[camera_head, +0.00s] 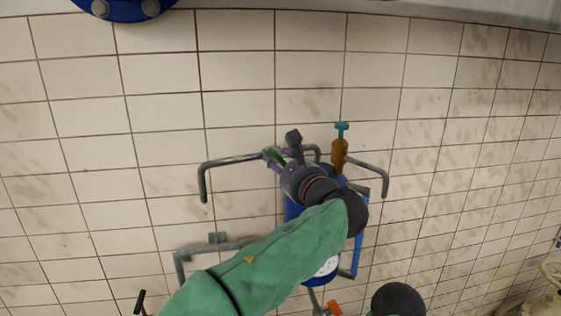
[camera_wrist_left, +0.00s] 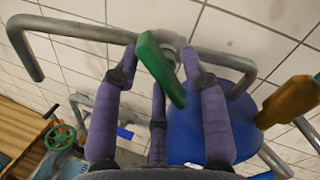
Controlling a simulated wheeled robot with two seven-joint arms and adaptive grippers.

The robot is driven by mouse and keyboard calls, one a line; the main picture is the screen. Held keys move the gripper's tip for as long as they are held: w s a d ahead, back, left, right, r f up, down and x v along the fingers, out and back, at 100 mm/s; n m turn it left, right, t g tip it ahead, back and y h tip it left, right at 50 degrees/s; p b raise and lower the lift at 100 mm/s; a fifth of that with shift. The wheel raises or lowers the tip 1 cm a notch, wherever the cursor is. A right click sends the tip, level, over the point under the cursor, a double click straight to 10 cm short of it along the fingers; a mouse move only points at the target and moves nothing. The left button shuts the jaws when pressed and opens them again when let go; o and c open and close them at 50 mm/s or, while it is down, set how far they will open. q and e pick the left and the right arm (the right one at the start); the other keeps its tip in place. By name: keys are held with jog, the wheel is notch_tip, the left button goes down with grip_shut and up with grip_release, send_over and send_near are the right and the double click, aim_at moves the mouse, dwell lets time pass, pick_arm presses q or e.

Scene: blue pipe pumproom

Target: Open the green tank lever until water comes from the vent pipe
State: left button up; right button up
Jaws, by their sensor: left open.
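The green lever (camera_wrist_left: 160,68) sits on a grey pipe fitting and hangs down at a slant in the left wrist view. A small part of it shows in the head view (camera_head: 276,157). My left gripper (camera_wrist_left: 160,58) is open, with its purple fingers on either side of the lever; I cannot tell whether they touch it. In the head view the gripper (camera_head: 279,161) is at the pipe, above the blue tank (camera_head: 292,208), which my arm partly hides. A grey pipe (camera_head: 232,160) runs left and bends down to an end. I see no water. My right gripper is out of view.
A brown valve body with a teal handle (camera_head: 340,150) stands just right of the gripper. Another grey pipe (camera_head: 370,165) bends down at right, near a blue pipe (camera_head: 357,256). A lower grey pipe (camera_head: 195,250) is at left. A tiled wall lies behind.

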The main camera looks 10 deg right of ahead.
pick_arm(q)
grip_shut()
jog(key=shift+r+m+p, duration=0.1)
jog(key=shift+m+p, duration=0.5)
jog(key=shift+p, duration=0.35)
jog(key=m+p, duration=0.5)
jog(key=p, duration=0.1)
jog(key=shift+r+p, duration=0.1)
jog(key=shift+p, duration=0.2)
jog(key=shift+m+p, duration=1.05)
jog(key=shift+m, duration=0.05)
